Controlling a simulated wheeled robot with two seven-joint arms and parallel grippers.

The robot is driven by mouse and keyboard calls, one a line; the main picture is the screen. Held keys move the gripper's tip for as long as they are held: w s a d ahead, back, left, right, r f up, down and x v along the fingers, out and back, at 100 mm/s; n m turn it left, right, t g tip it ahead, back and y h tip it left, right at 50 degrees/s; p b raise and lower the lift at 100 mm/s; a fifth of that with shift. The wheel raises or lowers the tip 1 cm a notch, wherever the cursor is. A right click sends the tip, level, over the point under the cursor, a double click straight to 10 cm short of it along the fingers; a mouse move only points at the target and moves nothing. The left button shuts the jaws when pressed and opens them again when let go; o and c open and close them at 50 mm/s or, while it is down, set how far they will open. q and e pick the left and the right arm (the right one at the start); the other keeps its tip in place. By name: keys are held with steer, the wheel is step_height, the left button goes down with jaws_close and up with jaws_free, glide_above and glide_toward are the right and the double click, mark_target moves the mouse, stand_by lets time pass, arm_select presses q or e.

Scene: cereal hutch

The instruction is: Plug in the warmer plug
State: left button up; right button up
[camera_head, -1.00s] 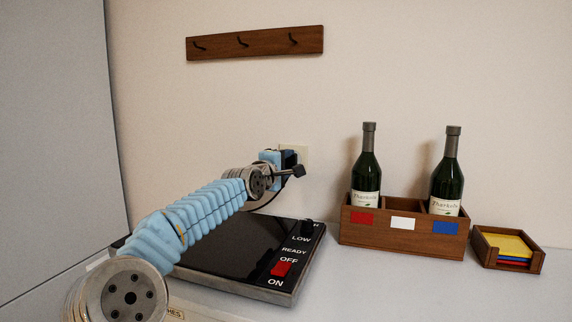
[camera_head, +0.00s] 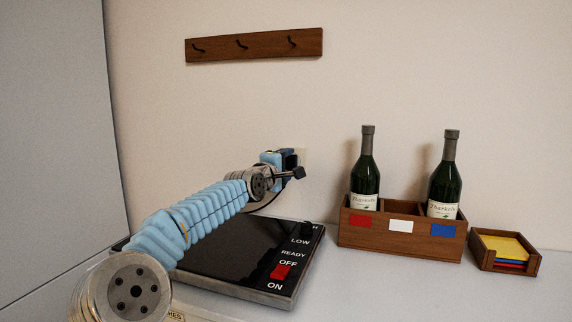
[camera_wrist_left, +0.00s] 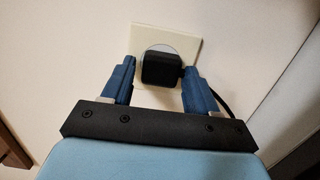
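The black warmer plug (camera_wrist_left: 161,68) sits against the light wall outlet (camera_wrist_left: 152,38) in the left wrist view, in front of its round socket. Its cord (camera_wrist_left: 220,102) runs off to the right. My left gripper (camera_wrist_left: 160,70) has one blue finger on each side of the plug, with narrow gaps showing, so it looks open around it. How deep the prongs sit is hidden. The black warmer (camera_head: 230,258) lies below my left arm. My right gripper is not in view.
A wooden crate (camera_head: 385,239) with two bottles stands right of the warmer. A small tray (camera_head: 488,258) with coloured cards is farther right. A hook rail (camera_head: 255,45) hangs above. A tall grey panel (camera_head: 55,130) stands at the left.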

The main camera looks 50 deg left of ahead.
arm_select(q)
steer(key=shift+o, duration=1.2)
steer(key=shift+f, duration=0.1)
steer(key=shift+s+d+f+b, duration=0.15)
steer(key=shift+s+b, duration=0.35)
steer(key=shift+s, duration=0.35)
steer(key=b+v, duration=0.2)
steer(key=v, duration=1)
steer(key=shift+d+r+b, duration=0.25)
steer(key=shift+b, duration=0.05)
